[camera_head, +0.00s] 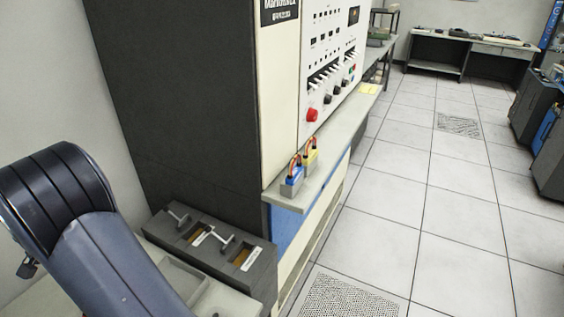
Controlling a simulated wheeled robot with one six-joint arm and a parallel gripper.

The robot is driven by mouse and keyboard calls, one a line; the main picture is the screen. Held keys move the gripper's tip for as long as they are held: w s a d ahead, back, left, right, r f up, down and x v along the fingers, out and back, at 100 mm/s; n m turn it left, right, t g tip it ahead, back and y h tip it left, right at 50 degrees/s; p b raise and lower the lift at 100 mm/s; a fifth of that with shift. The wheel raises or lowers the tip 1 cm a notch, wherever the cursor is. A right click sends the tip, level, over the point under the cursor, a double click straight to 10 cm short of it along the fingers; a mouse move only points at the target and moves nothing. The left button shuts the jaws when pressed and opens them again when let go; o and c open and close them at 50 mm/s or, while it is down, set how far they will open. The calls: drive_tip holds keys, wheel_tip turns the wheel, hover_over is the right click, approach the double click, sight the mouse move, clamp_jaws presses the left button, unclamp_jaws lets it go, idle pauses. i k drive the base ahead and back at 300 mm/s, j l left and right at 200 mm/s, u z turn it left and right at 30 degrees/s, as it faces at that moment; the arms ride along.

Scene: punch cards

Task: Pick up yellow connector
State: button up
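The yellow connector (310,157) stands on the narrow grey ledge (327,160) at the front of a tall console. An orange-red cable loop rises from its top. A blue connector (292,183) with a similar cable loop stands just in front of it, nearer the ledge's end, and hides part of the yellow one. My arm fills the lower left of the view. My gripper is not in view.
The console (330,60) has a panel of switches and a red knob (312,115). Dark boxes with handles (215,245) stand below the ledge on the left. Tiled floor (440,220) to the right is open. A desk (470,50) stands at the back.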

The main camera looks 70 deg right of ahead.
sight(309, 160)
drive_tip(key=j+z, duration=0.1)
drive_tip(key=z, duration=0.35)
drive_tip(key=k+z, duration=0.1)
drive_tip(key=z, duration=0.35)
drive_tip(key=k+j+z, duration=0.1)
drive_tip(key=z, duration=0.8)
drive_tip(key=k+z, duration=0.15)
drive_tip(key=z, duration=0.3)
drive_tip(key=i+j+z, duration=0.2)
drive_tip(key=i+z, duration=0.25)
drive_tip(key=k, duration=0.05)
